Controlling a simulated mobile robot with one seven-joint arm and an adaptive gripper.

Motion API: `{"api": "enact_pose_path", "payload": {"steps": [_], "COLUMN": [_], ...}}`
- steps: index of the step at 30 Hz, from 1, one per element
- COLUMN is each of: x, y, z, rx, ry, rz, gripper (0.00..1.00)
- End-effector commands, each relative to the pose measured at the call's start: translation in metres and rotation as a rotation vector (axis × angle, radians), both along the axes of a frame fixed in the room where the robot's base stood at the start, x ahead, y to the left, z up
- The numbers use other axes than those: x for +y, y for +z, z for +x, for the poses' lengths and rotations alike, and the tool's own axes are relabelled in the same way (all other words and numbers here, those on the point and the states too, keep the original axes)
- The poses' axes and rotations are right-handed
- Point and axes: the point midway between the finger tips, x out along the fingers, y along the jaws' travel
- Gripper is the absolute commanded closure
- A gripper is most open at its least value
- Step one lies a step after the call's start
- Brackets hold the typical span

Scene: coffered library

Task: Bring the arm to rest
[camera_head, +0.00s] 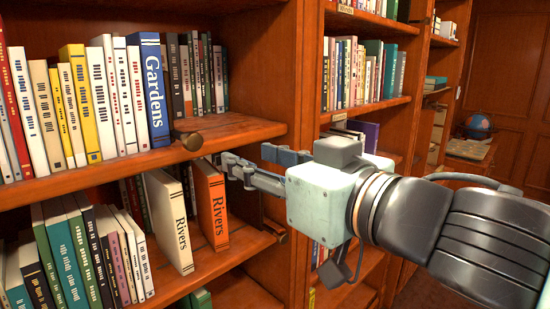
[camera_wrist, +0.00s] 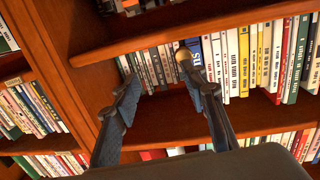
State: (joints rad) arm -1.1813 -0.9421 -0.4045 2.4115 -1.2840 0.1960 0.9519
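My gripper (camera_head: 228,166) is at the end of my arm, which reaches in from the right toward the left bookcase. Its fingertips are close to the shelf edge, beside the top of an orange book marked Rivers (camera_head: 211,203). In the wrist view my gripper (camera_wrist: 158,73) has its two fingers spread apart with nothing between them. Whether the fingers touch the shelf cannot be told.
A white Rivers book (camera_head: 168,222) stands left of the orange one. A blue Gardens book (camera_head: 149,90) stands among several books on the shelf above. A wooden upright (camera_head: 311,60) divides the bookcases behind my arm. A globe (camera_head: 478,126) stands at the far right.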

Motion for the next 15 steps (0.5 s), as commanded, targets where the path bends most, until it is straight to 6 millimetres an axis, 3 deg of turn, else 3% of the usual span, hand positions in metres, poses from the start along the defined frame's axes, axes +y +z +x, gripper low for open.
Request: {"api": "enact_pose_path", "payload": {"steps": [3,7,15], "x": [-0.037,-0.079,-0.155], "y": [-0.009,-0.032,-0.086], "z": [0.019,0.03,0.019], "rx": [0.058,0.148,0.401], "ry": [-0.153,-0.312,-0.564], "rz": [-0.066,-0.148,-0.301], "gripper": [0.6,0.6,0.6]}}
